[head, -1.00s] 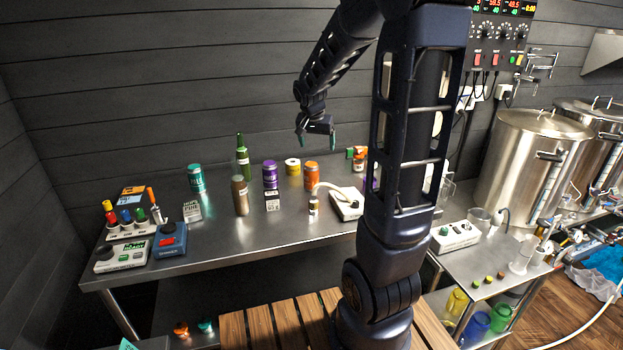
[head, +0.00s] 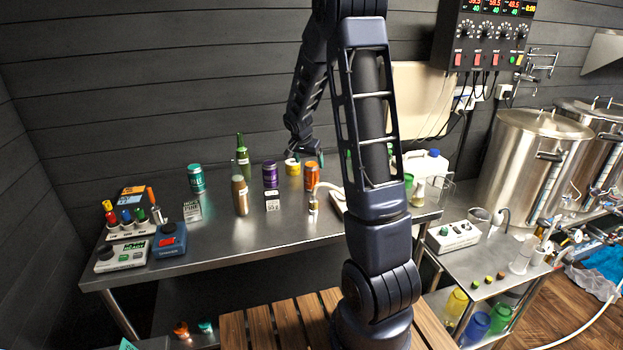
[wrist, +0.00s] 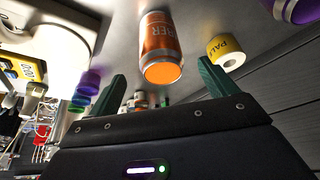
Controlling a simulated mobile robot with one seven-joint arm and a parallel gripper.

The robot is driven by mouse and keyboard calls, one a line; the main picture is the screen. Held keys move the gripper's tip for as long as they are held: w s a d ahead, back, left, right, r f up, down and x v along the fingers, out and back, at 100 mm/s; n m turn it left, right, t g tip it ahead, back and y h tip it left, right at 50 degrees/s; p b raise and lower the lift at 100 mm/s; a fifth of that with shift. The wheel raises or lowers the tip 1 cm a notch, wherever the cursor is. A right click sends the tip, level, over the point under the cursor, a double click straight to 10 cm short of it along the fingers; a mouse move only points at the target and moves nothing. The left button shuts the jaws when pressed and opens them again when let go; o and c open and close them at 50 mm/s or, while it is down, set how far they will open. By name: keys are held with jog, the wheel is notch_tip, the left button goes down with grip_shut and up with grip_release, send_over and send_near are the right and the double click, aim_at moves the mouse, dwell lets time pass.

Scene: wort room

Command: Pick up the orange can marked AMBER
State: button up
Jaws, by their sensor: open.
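The orange can (head: 312,177) stands upright on the steel table, right of the yellow roll and left of the white device. In the wrist view the orange can (wrist: 160,50) shows the letters "BER" and lies ahead of my gripper, between the lines of its two fingers. My gripper (wrist: 160,88) has its green fingertips spread apart with nothing between them. In the head view my gripper (head: 307,150) hangs just above and behind the can, partly hidden by my arm. The can and fingers look apart.
A yellow roll (head: 292,167) marked PALE in the wrist view and a purple can (head: 270,174) stand left of the orange can. A small bottle (head: 313,207) stands in front. A green bottle (head: 243,158) and brown bottle (head: 240,195) stand further left.

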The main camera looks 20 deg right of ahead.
aim_at(311, 170)
jog(key=shift+x, duration=3.4)
jog(key=shift+w+r, duration=0.1)
jog(key=shift+w, duration=0.05)
jog(key=c, duration=1.3)
